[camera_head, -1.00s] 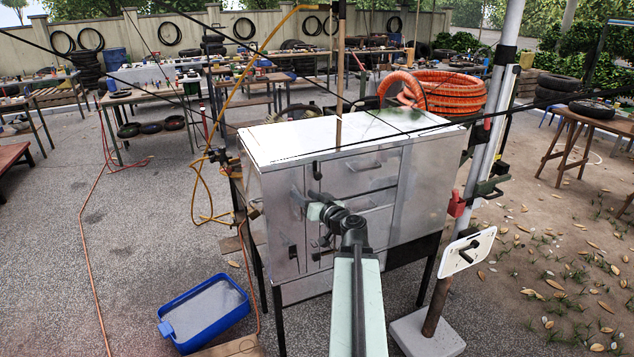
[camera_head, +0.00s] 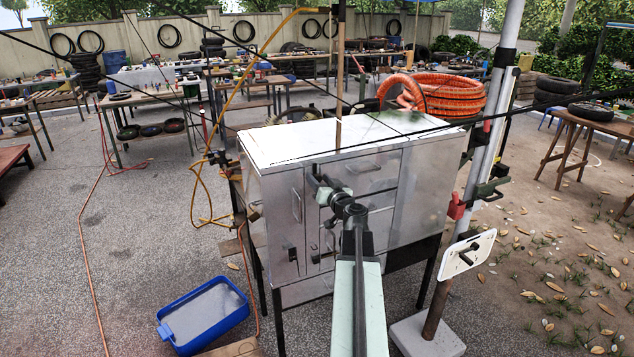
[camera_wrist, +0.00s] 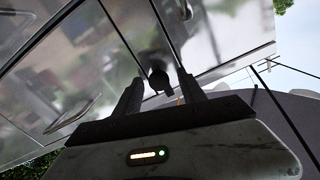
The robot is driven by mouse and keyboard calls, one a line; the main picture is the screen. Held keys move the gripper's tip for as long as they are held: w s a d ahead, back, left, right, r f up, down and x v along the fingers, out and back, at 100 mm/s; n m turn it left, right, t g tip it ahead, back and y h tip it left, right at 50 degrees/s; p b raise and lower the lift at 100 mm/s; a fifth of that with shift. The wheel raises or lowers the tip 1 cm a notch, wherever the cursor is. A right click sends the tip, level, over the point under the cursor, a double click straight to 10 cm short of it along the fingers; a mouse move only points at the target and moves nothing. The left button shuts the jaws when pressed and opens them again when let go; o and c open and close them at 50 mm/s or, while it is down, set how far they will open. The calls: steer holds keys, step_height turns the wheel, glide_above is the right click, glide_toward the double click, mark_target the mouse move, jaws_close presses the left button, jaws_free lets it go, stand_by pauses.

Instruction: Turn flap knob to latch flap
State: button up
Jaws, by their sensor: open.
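The metal cabinet (camera_head: 425,185) stands on dark legs in the middle of the head view. Its front has several panels, including an upper one with a bar handle (camera_head: 364,168). My gripper (camera_head: 316,184) is raised at the upper front of the cabinet, left of that handle. In the wrist view, a dark knob (camera_wrist: 158,80) shows between the two fingertips of my open gripper (camera_wrist: 159,88). I cannot tell whether the fingers touch it or how deep it sits between them. In the head view my gripper hides the knob, so its turn angle is unclear.
A white plate on a post (camera_head: 467,252) stands right of the cabinet. A blue tub (camera_head: 203,314) lies on the ground at left. An orange hose coil (camera_head: 445,95) is behind the cabinet. A yellow hose (camera_head: 196,190) hangs at its left side. Open ground lies left.

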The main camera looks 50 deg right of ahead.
jaws_close()
steer(key=shift+s+a+f, duration=0.1)
steer(key=shift+a, duration=0.15)
steer(key=shift+d, duration=0.15)
steer(key=shift+m, duration=0.5)
steer(key=m, duration=0.7)
steer(key=shift+d+m, duration=0.1)
steer(key=shift+m, duration=0.2)
steer(key=m, duration=0.4)
steer(key=shift+m, duration=0.3)
steer(key=m, duration=0.4)
steer(key=shift+m, duration=0.3)
